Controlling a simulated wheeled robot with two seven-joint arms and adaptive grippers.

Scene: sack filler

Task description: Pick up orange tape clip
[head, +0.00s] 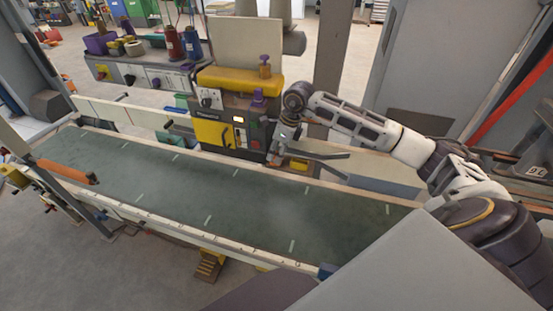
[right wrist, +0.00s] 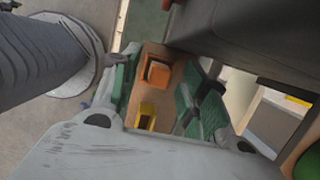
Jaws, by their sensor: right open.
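The orange tape clip (right wrist: 158,73) looks like a small orange block with a dark opening in the right wrist view. It lies in a tan tray or bin (right wrist: 157,52), between the fingers as seen from the wrist. My right gripper (right wrist: 160,95) is open, its green finger pads on either side, with nothing held. In the head view my right gripper (head: 279,150) is beside the sewing machine, reaching down past the far side of the belt. The clip cannot be made out in the head view. My left gripper is not in view.
A yellow piece (right wrist: 146,115) sits close to the orange one in the same tray. The yellow and grey sewing machine (head: 222,128) stands just left of my right gripper. The green conveyor belt (head: 170,185) in front is clear. A bench with spools (head: 172,45) stands behind.

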